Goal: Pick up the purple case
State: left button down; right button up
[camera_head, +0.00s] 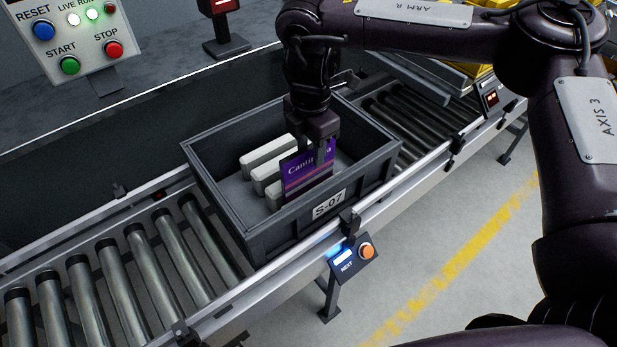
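The purple case (305,176), with pale lettering beginning "Canti", stands upright in a dark grey crate marked S-07 (213,185). White slabs (268,152) stand in a row beside and behind it in the crate. My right gripper (322,152) reaches down into the crate from above, with its fingers at the right part of the case's top. One finger shows in front of the case; the other is hidden, so I cannot tell whether the fingers are shut on it. My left gripper is not in view.
The crate sits on a roller conveyor (133,262) with metal side rails. A NEXT button box (354,256) is on the front rail. A control panel (75,38) with RESET, START and STOP buttons is at upper left. Yellow floor lines (450,270) run at right.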

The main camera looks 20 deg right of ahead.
aim_at(309, 161)
jog(key=shift+a+f, duration=0.15)
jog(key=shift+f, duration=1.8)
grip_shut()
